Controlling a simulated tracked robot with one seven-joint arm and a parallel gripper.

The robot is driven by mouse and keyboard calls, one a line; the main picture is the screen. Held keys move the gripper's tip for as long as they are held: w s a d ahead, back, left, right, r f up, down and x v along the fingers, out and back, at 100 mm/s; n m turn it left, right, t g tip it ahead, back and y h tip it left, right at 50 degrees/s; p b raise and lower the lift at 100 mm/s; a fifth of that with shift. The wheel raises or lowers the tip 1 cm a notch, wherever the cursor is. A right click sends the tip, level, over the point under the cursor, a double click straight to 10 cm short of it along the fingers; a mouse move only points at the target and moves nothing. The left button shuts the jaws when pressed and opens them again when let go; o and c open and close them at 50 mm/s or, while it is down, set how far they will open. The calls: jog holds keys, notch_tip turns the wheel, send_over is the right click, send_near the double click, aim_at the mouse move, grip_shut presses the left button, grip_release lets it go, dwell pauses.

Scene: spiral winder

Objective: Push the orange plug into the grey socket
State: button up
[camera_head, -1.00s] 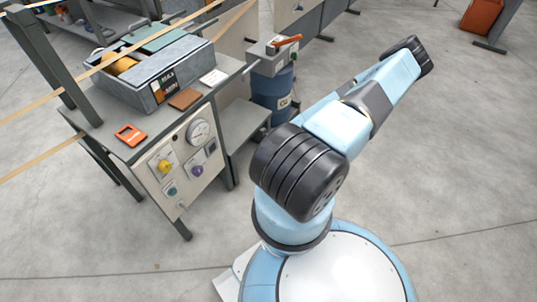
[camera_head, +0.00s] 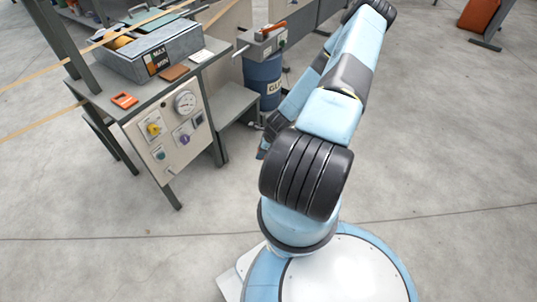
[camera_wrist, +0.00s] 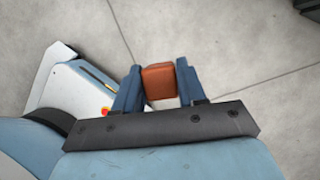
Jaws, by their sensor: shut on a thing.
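The orange plug (camera_wrist: 159,82) is a brown-orange block in the wrist view. It sits between the two blue fingers of my gripper (camera_wrist: 158,78), which are shut on it from both sides. Bare floor lies behind it in that view, with nothing touching its far end. In the head view the end of my arm hangs just right of the bench, partly behind my own links, and the plug is not visible there. I cannot pick out the grey socket with certainty; the bench's front panel (camera_head: 165,158) carries several small fittings.
The panel bears a gauge (camera_head: 185,101), a yellow knob (camera_head: 152,127) and a purple knob (camera_head: 183,138). Tan strips cross the upper left. Floor in front of the bench is clear.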

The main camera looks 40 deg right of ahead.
jog(key=w+a+r+n+g+h, duration=0.1)
jog(key=w+a+r+n+g, duration=0.1)
jog(key=w+a+r+n, duration=0.2)
jog(key=w+a+r+n+g+h, duration=0.1)
jog(key=w+a+r+n+g, duration=0.2)
jog(key=r+n, duration=0.8)
jog(key=w+a+r+n+g+h, duration=0.1)
jog(key=w+a+r+n+g, duration=0.1)
jog(key=w+a+r+n, duration=0.5)
jog(key=a+n, duration=0.3)
jog(key=n, duration=0.1)
jog(key=shift+r+n, duration=0.3)
jog(key=shift+r, duration=0.1)
jog(key=shift+d, duration=0.1)
